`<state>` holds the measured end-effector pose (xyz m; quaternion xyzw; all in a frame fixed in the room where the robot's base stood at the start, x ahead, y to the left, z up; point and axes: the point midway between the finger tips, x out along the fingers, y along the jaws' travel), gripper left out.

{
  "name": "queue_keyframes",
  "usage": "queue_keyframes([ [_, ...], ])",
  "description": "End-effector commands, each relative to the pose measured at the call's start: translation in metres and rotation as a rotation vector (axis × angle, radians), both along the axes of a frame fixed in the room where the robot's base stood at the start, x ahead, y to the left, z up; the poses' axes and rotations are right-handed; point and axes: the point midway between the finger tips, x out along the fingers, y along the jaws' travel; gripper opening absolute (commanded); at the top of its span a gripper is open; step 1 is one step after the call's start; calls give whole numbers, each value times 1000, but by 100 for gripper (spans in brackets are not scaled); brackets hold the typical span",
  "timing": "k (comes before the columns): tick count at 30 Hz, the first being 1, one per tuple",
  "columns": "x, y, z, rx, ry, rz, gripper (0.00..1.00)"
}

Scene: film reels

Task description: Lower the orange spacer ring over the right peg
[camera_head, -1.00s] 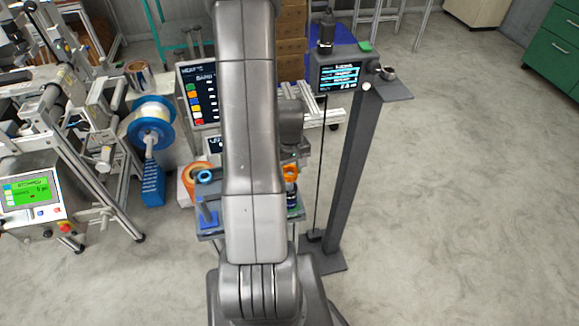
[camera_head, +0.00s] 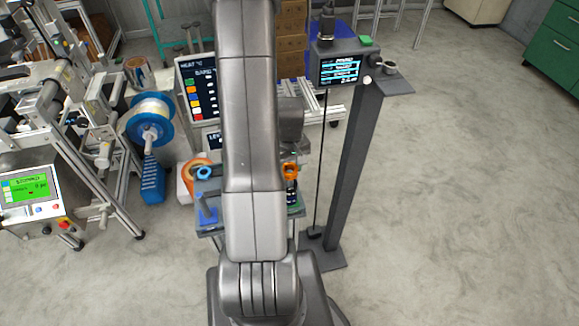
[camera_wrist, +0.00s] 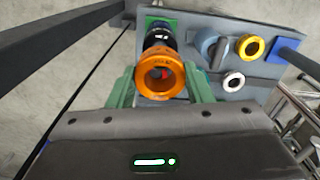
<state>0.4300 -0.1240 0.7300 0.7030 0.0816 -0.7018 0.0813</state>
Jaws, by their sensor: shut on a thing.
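My gripper (camera_wrist: 160,90) has green fingers on both sides of the orange spacer ring (camera_wrist: 159,73) and is shut on it. The ring's open hole faces the wrist camera, with small red and blue spots showing inside. A black ribbed cylindrical piece (camera_wrist: 160,38) shows just beyond the ring; whether the ring is around it or apart from it, I cannot tell. In the head view the orange ring (camera_head: 289,171) shows at the right of my arm, above a dark piece (camera_head: 292,191). I cannot make out the right peg itself.
The grey platform (camera_wrist: 262,73) also carries a blue-grey round part (camera_wrist: 207,42), a yellow ring (camera_wrist: 251,47), a white ring (camera_wrist: 234,82) and a blue block (camera_wrist: 287,48). A dark post (camera_head: 353,165) with a screen stands to the right of the platform.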

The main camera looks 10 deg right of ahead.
Motion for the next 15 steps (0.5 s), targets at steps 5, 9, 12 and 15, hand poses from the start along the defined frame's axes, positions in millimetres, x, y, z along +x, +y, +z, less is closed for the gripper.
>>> queue_keyframes([
  [5,0,0,-5,0,0,0,22],
  [9,0,0,-10,0,0,0,22],
  [12,0,0,-13,0,0,0,22],
  [15,0,0,-14,0,0,0,22],
])
